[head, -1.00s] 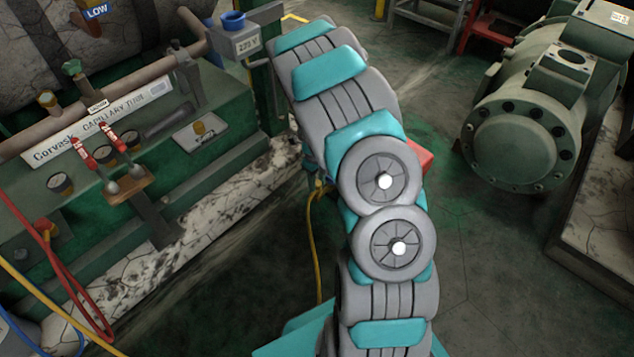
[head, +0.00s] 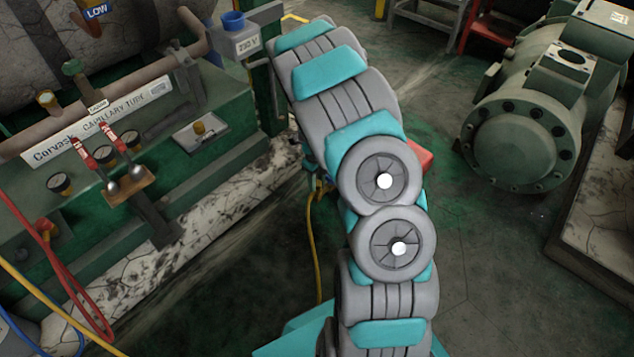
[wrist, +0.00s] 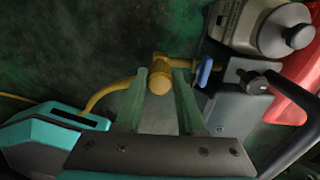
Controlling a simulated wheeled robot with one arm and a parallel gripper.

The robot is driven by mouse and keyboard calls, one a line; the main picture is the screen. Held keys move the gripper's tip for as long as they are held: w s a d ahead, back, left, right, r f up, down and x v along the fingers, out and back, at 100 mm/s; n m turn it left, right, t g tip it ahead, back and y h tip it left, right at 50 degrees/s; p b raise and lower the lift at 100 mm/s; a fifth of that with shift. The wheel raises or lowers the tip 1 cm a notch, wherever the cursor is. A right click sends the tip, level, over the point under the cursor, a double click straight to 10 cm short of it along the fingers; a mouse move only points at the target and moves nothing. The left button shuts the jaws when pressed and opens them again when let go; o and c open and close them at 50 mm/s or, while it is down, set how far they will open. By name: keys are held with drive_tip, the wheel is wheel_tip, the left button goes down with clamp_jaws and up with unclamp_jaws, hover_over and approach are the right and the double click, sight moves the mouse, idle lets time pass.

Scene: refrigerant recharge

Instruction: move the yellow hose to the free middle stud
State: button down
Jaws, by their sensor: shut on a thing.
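The yellow hose (head: 314,245) hangs in a curve just left of my arm in the head view. In the wrist view the hose (wrist: 104,96) runs from the left to a round brass fitting (wrist: 166,82). My gripper (wrist: 161,86) has its two green fingers on either side of this fitting and is shut on it. A brass valve with a blue lever (wrist: 204,72) adjoins the fitting on the right; I cannot tell whether the two are still joined. In the head view my gripper is hidden behind my arm. I cannot pick out the middle stud.
A grey bracket or box (wrist: 236,108), a silver-topped pump (wrist: 285,32) and a red part (wrist: 298,92) crowd the right of my gripper. The green bench with gauges (head: 60,183) and red-handled valves stands left. A large green compressor (head: 520,140) stands right. Floor between is mostly clear.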

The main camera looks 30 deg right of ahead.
idle(0.4)
drive_tip(key=n, duration=0.3)
drive_tip(key=shift+n, duration=0.3)
drive_tip(key=n, duration=0.3)
drive_tip(key=shift+a, duration=0.1)
drive_tip(key=shift+n, duration=0.3)
drive_tip(key=n, duration=0.3)
drive_tip(key=shift+s+n+b, duration=0.1)
drive_tip(key=shift+n+b, duration=0.2)
drive_tip(key=shift+b, duration=0.1)
